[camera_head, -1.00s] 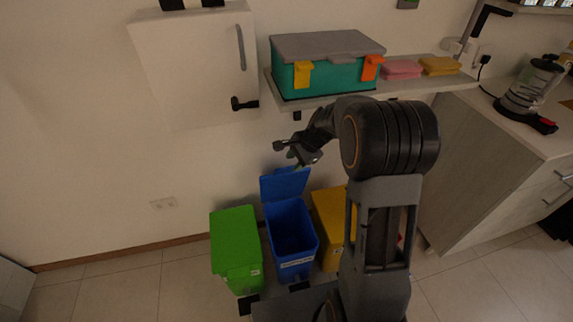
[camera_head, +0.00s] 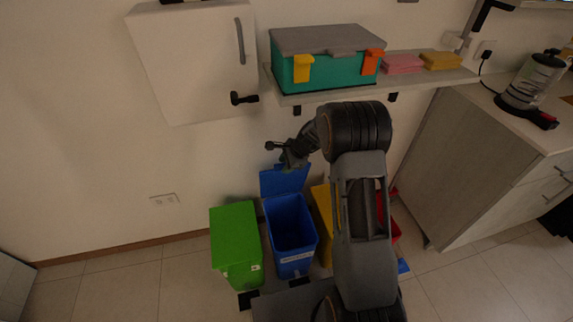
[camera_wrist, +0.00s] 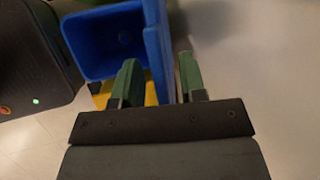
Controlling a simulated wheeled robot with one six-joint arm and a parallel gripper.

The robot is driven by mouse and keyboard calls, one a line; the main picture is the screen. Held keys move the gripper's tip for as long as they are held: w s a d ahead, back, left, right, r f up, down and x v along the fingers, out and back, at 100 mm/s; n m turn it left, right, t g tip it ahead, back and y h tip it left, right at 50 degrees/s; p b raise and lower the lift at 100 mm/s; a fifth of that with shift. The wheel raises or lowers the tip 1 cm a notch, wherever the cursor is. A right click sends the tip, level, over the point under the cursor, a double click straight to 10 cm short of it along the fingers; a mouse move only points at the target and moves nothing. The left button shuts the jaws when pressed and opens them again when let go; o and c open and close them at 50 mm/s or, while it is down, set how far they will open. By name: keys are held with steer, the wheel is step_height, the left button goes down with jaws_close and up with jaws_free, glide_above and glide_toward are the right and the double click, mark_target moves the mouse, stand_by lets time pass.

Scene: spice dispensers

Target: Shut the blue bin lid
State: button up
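The blue bin (camera_head: 291,232) stands on the floor between the green and yellow bins. Its blue lid (camera_head: 284,181) is open, tilted up at the back near the wall. My gripper (camera_head: 289,161) is at the lid's top edge. In the wrist view, my gripper (camera_wrist: 159,64) is open, with its green fingers apart. The blue lid (camera_wrist: 159,42) shows edge-on between the fingers, with a visible gap on both sides. The open inside of the blue bin (camera_wrist: 98,42) shows to the left there.
A green bin (camera_head: 236,240) stands left of the blue bin, and a yellow bin (camera_head: 322,212) stands right, partly hidden by my arm. A shelf (camera_head: 410,80) with a teal box (camera_head: 328,70) hangs above. A white cabinet (camera_head: 190,65) is at upper left.

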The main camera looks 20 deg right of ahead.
jaws_close()
stand_by(0.4)
